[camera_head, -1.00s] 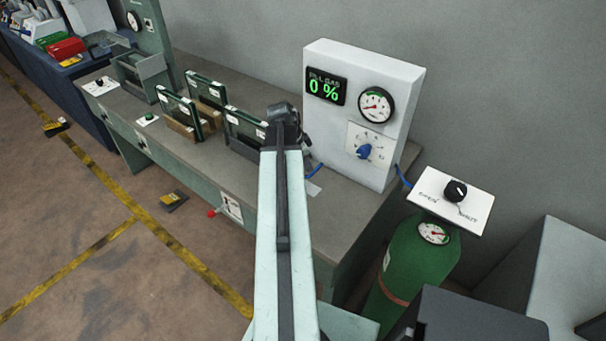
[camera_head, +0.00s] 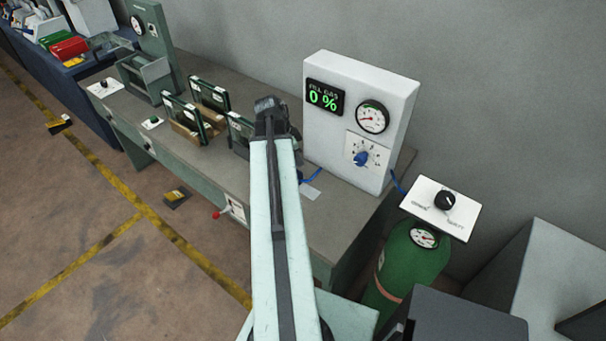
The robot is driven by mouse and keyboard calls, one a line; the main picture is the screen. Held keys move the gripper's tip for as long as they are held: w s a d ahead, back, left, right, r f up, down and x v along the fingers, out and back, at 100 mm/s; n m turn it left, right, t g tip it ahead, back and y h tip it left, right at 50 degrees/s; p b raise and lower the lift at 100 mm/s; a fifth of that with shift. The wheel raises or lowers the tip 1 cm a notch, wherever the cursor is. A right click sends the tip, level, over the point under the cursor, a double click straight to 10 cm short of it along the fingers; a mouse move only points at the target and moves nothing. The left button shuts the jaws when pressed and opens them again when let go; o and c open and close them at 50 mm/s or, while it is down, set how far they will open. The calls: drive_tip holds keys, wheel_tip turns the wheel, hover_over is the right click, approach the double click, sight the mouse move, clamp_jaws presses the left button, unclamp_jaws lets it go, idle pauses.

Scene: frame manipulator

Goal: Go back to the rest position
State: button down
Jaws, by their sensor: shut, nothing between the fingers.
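My arm (camera_head: 275,220) rises from the bottom of the head view as a pale link with a dark strip. It ends in a dark joint (camera_head: 271,112) in front of the workbench. A bit of dark arm shows behind this joint. My gripper's fingers do not show; they are hidden behind the arm or out of the picture. Nothing held can be seen.
A white gas panel (camera_head: 340,78) reading 0 % stands on the workbench (camera_head: 345,212) right of my arm. A green cylinder (camera_head: 412,262) with a knob plate (camera_head: 425,205) stands further right. Framed panels (camera_head: 209,95) stand left on the bench. Floor at left is mostly open.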

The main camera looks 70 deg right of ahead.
idle(0.4)
drive_tip(key=w+a+f+n+t+b, duration=0.15)
drive_tip(key=w+a+n, duration=0.25)
drive_tip(key=w+a, duration=0.85)
drive_tip(key=w+a+f+n+t+b, duration=0.1)
drive_tip(key=w+a+f+n+b, duration=0.15)
drive_tip(key=w+a, duration=0.95)
drive_tip(key=w+a+f+n+y, duration=0.1)
drive_tip(key=w+a+n, duration=0.1)
drive_tip(key=a+n, duration=0.8)
drive_tip(key=w+a+f+n+y+b, duration=0.1)
drive_tip(key=w+a+n, duration=0.2)
drive_tip(key=a+n, duration=0.7)
drive_tip(key=a, duration=1)
drive_tip(key=shift+a+f+y, duration=0.35)
drive_tip(key=shift+f+y, duration=0.05)
drive_tip(key=shift+n, duration=0.25)
